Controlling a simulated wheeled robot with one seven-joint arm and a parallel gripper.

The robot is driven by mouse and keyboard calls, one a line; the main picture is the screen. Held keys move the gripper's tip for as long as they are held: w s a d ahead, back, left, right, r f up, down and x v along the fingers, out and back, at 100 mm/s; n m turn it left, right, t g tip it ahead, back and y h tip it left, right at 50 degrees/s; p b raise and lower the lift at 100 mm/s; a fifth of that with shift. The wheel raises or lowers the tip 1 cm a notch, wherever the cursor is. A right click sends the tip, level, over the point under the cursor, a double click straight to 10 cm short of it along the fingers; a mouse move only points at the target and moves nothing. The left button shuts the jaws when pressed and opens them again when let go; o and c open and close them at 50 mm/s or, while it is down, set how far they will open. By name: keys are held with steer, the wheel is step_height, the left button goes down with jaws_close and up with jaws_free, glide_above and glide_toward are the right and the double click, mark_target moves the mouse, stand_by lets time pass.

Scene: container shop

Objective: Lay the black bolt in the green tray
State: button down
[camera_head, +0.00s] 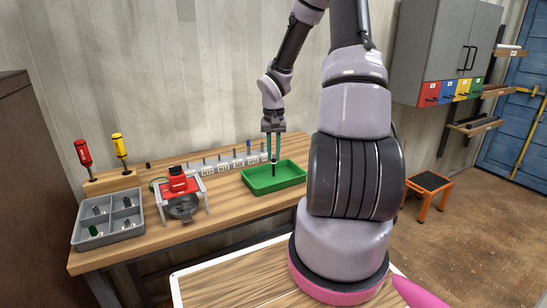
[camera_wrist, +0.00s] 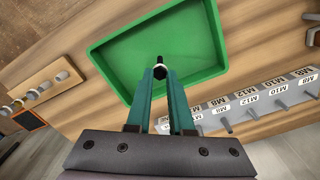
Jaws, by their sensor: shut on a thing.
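The green tray (camera_head: 285,184) sits on the wooden bench to the right of the middle in the head view. It also fills the upper middle of the wrist view (camera_wrist: 208,70). My gripper (camera_head: 273,157) points down over the tray. In the wrist view my gripper (camera_wrist: 160,74) is shut on the black bolt (camera_wrist: 160,62), held between the teal fingertips. The black bolt (camera_head: 274,169) hangs below the fingertips in the head view, over the tray's inside. Whether its tip touches the tray floor I cannot tell.
A row of labelled pegs (camera_head: 224,166) stands behind the tray. A grey compartment box (camera_head: 107,232) and a red device on a white frame (camera_head: 180,189) are at the left. Red (camera_head: 84,155) and yellow (camera_head: 119,147) screwdrivers stand in a wooden block.

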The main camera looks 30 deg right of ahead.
mark_target(274, 160)
steer(key=shift+f, duration=0.6)
steer(key=c, duration=0.8)
jaws_free()
steer(key=shift+f, duration=0.1)
step_height(274, 160, up, 12)
steer(key=s+a+r+t+y, duration=0.1)
steer(key=s+a+r+t, duration=0.2)
steer(key=s+a+r, duration=0.3)
steer(key=s+a+r+n+t+y, duration=0.1)
steer(key=s+a+r+t, duration=0.3)
steer(key=s+r, duration=1)
steer(key=a+r, duration=0.1)
steer(key=a, duration=0.2)
steer(key=shift+s+a, duration=0.15)
steer(key=shift+s, duration=0.2)
